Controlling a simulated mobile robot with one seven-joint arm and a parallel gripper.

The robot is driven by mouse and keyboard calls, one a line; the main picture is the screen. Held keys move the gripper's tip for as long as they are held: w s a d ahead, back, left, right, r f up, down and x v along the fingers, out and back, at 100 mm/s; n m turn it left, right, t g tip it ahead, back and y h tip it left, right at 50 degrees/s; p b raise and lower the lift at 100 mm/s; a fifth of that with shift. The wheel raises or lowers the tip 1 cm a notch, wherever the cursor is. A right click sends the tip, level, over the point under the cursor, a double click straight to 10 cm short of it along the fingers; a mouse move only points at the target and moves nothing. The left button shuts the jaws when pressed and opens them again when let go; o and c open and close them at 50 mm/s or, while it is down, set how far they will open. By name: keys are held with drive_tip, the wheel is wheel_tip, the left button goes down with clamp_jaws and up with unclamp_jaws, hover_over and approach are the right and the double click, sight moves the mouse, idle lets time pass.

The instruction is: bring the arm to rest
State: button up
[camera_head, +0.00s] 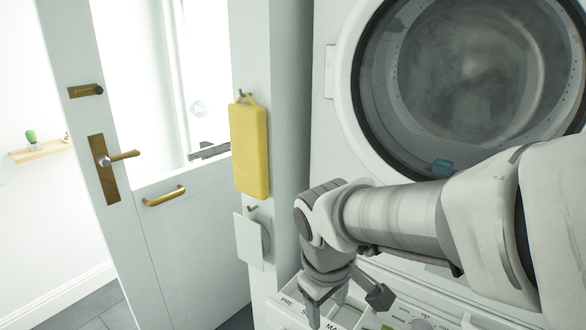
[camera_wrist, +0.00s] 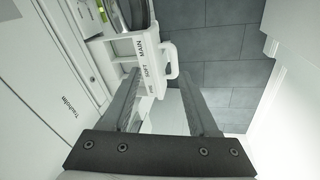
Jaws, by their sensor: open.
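My arm (camera_head: 400,215) reaches in from the right of the head view, across the front of a white washing machine (camera_head: 330,130). My gripper (camera_head: 346,303) points down over a pulled-out detergent drawer (camera_head: 290,312) at the bottom of that view. In the wrist view my gripper (camera_wrist: 158,76) shows two dark fingers spread apart with nothing between them. The drawer (camera_wrist: 140,48) there carries the labels MAIN, SOFT and PRE and has a white handle (camera_wrist: 171,60). The drawer lies beyond the fingertips. I cannot tell how near they are to it.
A yellow pouch (camera_head: 249,150) and a pale flat item (camera_head: 248,240) hang on hooks left of the machine. A white door (camera_head: 185,240) with brass handles stands farther left. A blue item (camera_head: 442,167) shows in the round opening. Grey tiled floor (camera_wrist: 225,75) is clear.

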drive_tip(key=s+d+r+m+t+p, duration=0.1)
drive_tip(key=s+d+r+m+p, duration=0.2)
drive_tip(key=r, duration=0.4)
drive_tip(key=s+d+r+m+t+p, duration=0.2)
drive_tip(key=s+d+r+m+p, duration=0.1)
drive_tip(key=s+d+r+m, duration=0.2)
wheel_tip(320, 180, up, 2)
drive_tip(key=shift+s+d+y+p, duration=0.2)
drive_tip(key=shift+s+y+p, duration=0.1)
drive_tip(key=shift+y, duration=0.1)
drive_tip(key=shift+w, duration=0.1)
drive_tip(key=shift+c, duration=0.3)
drive_tip(key=shift+c, duration=0.5)
drive_tip(key=shift+d, duration=0.15)
